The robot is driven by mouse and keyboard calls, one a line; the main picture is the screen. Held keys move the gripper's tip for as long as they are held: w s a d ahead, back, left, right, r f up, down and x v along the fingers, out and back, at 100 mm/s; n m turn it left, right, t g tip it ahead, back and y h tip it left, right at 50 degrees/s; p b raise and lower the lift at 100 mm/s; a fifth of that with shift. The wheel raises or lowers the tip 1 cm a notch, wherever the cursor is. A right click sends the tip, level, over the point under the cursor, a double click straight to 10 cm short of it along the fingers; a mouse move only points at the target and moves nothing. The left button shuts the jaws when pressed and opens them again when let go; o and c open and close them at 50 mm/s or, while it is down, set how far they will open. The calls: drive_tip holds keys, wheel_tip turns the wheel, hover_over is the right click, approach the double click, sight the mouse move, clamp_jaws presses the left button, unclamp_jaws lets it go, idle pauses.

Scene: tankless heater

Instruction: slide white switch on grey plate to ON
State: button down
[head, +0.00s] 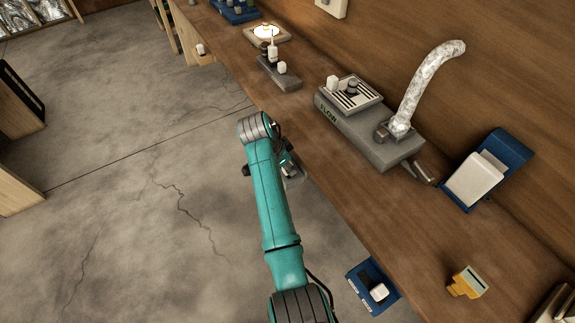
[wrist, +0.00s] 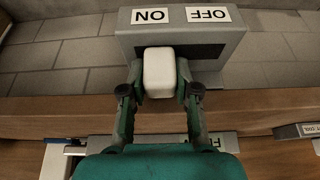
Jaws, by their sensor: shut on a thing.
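The white switch (wrist: 158,72) is in the wrist view, a pale block standing out from the dark slot of the grey plate (wrist: 222,38). The plate carries an ON label (wrist: 151,16) at left and an OFF label (wrist: 208,15) at right, both upside down in this view. The switch is at the slot's left end, by the ON label, with the open slot to its right. My gripper (wrist: 159,88) is shut on the switch, one finger on each side. In the head view my arm largely hides the gripper, and the plate is not clear.
A long wooden bench (head: 330,185) runs alongside my arm. The concrete floor (head: 130,150) at left is open.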

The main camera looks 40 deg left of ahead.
drive_tip(key=shift+d, duration=0.1)
drive_tip(key=c, duration=0.8)
unclamp_jaws()
drive_tip(key=shift+s+d, duration=0.1)
drive_tip(key=shift+c, duration=0.2)
drive_tip(key=shift+s+r, duration=0.15)
drive_tip(key=shift+r, duration=0.4)
drive_tip(key=v, duration=1.1)
drive_tip(key=shift+s+f, duration=0.1)
drive_tip(key=shift+f, duration=0.05)
